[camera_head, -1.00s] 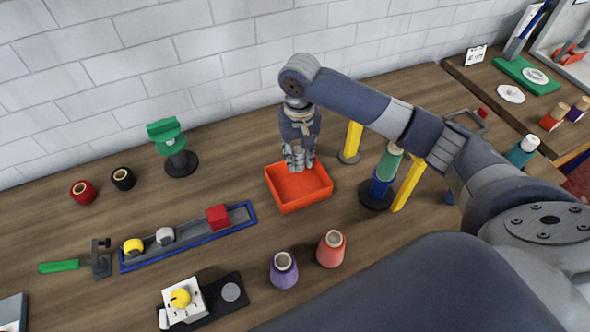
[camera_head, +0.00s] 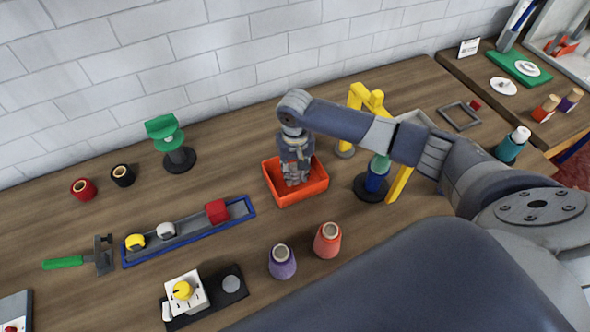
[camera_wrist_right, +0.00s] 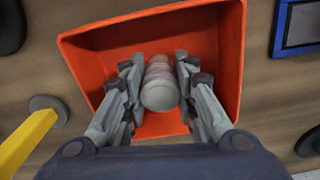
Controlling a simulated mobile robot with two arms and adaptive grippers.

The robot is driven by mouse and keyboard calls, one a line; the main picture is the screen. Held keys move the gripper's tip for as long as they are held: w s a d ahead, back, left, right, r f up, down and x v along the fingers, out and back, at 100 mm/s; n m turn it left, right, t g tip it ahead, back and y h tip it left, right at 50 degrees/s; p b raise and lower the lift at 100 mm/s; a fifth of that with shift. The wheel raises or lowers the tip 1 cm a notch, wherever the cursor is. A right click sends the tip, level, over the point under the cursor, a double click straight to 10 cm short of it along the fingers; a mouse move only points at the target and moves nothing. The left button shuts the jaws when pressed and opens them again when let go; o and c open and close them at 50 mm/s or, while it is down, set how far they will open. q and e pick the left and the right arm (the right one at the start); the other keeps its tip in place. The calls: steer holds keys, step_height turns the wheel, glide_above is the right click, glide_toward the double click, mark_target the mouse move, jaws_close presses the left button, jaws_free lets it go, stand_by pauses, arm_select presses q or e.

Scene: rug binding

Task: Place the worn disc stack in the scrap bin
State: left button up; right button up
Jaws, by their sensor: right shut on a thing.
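The orange-red scrap bin (camera_head: 318,186) stands on the wooden bench in the head view. It also fills the middle of the right wrist view (camera_wrist_right: 225,45). My right gripper (camera_head: 294,180) is down inside the bin's opening. In the right wrist view the gripper (camera_wrist_right: 160,85) is shut on a pale grey rounded stack (camera_wrist_right: 160,92), which looks like the worn disc stack. Whether the stack touches the bin floor cannot be told. In the head view the fingers hide the stack. My left gripper is not in view.
A yellow frame (camera_head: 357,96) and a spool stand (camera_head: 375,180) are right of the bin.

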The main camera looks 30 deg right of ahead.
mark_target(295, 167)
steer(key=o, duration=1)
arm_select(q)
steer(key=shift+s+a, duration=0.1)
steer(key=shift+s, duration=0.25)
arm_select(e)
steer(key=shift+o, duration=0.3)
step_height(295, 167, up, 11)
steer(key=shift+b, duration=0.9)
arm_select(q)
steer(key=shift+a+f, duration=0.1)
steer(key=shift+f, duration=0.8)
arm_select(e)
steer(key=shift+r, duration=0.7)
